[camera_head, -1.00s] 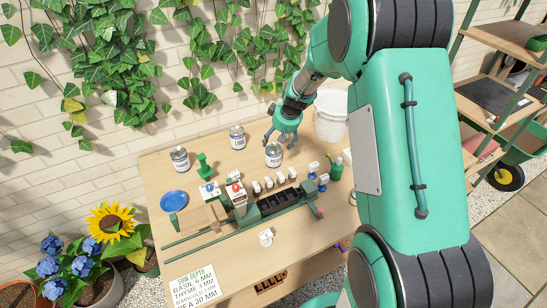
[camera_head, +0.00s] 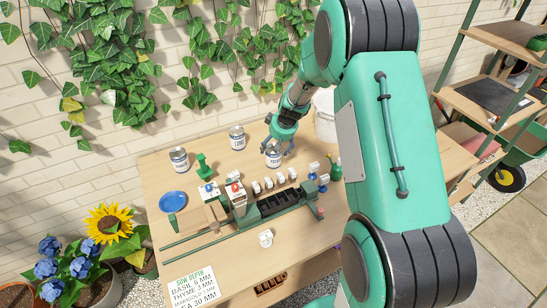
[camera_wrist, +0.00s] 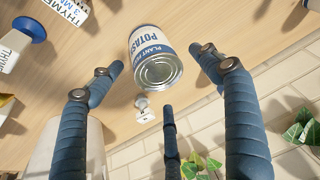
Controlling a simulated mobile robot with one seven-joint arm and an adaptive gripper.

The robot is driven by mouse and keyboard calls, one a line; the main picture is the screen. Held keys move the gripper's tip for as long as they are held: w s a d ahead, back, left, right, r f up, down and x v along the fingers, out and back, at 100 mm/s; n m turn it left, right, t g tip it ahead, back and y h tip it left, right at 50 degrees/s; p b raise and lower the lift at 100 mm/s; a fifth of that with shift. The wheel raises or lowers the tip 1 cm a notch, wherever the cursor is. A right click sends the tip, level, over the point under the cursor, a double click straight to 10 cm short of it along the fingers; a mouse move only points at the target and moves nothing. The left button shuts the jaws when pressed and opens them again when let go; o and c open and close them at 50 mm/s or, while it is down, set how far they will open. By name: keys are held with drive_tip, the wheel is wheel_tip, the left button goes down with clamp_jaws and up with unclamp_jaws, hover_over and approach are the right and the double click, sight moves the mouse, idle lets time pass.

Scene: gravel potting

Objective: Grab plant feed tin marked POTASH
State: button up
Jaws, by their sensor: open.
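The plant feed tin marked POTASH (camera_head: 273,157) is a white and blue can with a metal lid, upright on the wooden table. In the wrist view the tin (camera_wrist: 156,58) shows its POTASH label and its round metal end. My gripper (camera_head: 277,149) is at the tin in the head view, partly over its upper part. In the wrist view my open gripper (camera_wrist: 157,62) has blue fingers on both sides of the tin, with gaps visible on each side. A third finger points at the tin from below in that picture. I see no finger closed on it.
Two similar tins (camera_head: 237,137) (camera_head: 179,160) stand to the left. A green seeding device (camera_head: 278,203) with small white labelled blocks lies in front. A white bucket (camera_head: 324,118) stands behind on the right. A blue dish (camera_head: 173,201) is at the left.

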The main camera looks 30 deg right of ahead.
sight(273, 150)
drive_tip(key=shift+b+x, duration=0.55)
drive_tip(key=shift+x, duration=1.65)
drive_tip(key=shift+s+d, duration=0.1)
drive_tip(key=shift+c, duration=0.5)
drive_tip(key=c, duration=1.3)
